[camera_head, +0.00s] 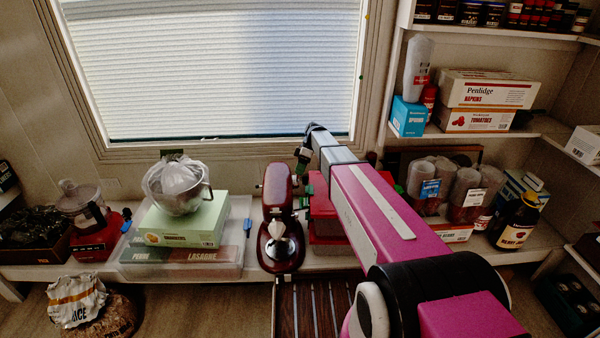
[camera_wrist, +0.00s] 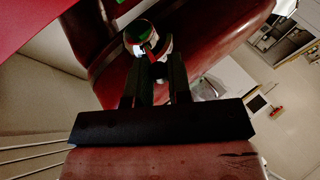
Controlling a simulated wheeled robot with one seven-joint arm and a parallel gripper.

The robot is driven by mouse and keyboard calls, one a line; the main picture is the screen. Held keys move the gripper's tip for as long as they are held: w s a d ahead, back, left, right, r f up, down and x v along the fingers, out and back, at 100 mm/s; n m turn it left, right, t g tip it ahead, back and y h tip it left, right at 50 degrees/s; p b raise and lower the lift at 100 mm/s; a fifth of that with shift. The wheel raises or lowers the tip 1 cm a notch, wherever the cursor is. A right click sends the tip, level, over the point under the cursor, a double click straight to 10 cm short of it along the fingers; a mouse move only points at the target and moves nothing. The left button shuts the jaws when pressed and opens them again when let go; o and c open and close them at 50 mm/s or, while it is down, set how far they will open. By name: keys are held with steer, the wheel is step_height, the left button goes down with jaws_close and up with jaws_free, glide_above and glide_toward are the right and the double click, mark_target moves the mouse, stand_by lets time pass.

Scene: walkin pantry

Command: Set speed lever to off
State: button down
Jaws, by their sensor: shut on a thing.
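The red stand mixer (camera_head: 277,190) stands on the counter below the window, with its head over a metal attachment. In the wrist view its glossy dark red body (camera_wrist: 200,30) fills the upper middle. A small round shiny knob (camera_wrist: 146,34), seemingly the speed lever's end, sits against the body. My gripper (camera_wrist: 157,62) has its two black fingers closed at this knob, narrowing towards it. The lever's exact position is hidden by the fingers. In the head view my arm reaches in from the lower right, and its end is beside the mixer's right side, partly hidden.
A green box (camera_head: 190,222) with a metal bowl (camera_head: 178,187) on it stands left of the mixer. Red boxes (camera_head: 325,215) are close on its right, behind my arm. Shelves with cartons and jars are at the right. A slatted wooden surface (camera_head: 310,308) lies in front.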

steer(key=shift+w+f+g, duration=0.15)
steer(key=shift+w+g, duration=0.3)
steer(key=shift+g, duration=0.25)
steer(key=shift+m, duration=0.3)
